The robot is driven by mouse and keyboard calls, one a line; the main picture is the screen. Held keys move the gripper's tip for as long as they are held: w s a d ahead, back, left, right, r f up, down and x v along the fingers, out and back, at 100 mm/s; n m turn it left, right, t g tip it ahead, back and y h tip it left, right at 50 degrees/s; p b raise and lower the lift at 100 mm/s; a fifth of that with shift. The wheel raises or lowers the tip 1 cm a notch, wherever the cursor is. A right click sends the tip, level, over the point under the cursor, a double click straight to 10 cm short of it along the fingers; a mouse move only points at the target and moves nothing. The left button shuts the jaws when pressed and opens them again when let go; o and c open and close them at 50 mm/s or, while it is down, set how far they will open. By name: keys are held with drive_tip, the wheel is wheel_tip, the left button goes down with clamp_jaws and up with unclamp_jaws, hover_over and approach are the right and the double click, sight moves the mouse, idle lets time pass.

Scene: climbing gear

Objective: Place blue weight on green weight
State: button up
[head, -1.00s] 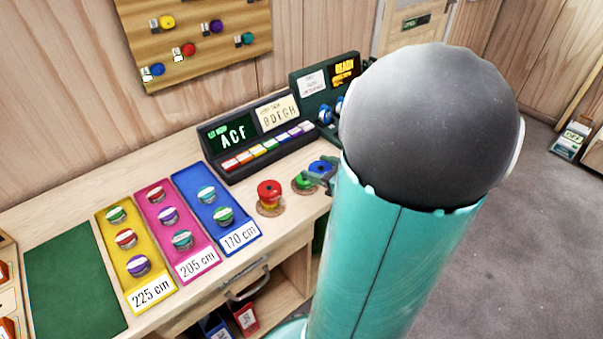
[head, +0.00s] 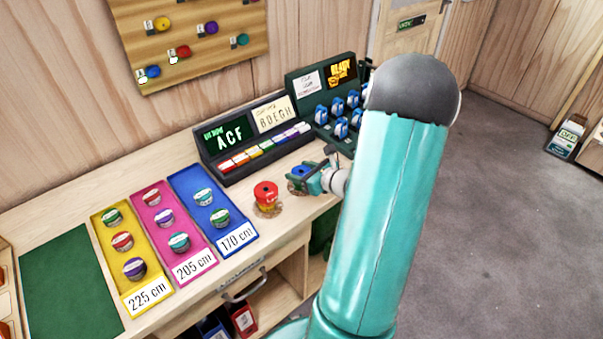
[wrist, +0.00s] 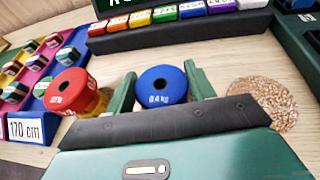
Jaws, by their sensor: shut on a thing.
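The blue weight (head: 300,171) is held in my gripper (head: 305,178), at the right part of the bench. In the wrist view the blue weight (wrist: 162,84) faces up between the two green fingers (wrist: 160,92). The green weight is hidden below the blue weight and my gripper. I cannot tell whether the blue weight touches it. A red weight (head: 265,190) stands just left of my gripper; the wrist view shows yellow under the red weight (wrist: 70,92).
A bare round cork disc (wrist: 262,100) lies right of the blue weight. A console with coloured keys (head: 255,145) stands behind, and a dark green rack with blue items (head: 340,112) is at the back right. Coloured trays (head: 205,205) with discs lie to the left.

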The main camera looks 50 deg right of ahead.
drive_tip(key=shift+f, duration=0.35)
drive_tip(key=shift+f, duration=0.1)
drive_tip(key=o, duration=1.3)
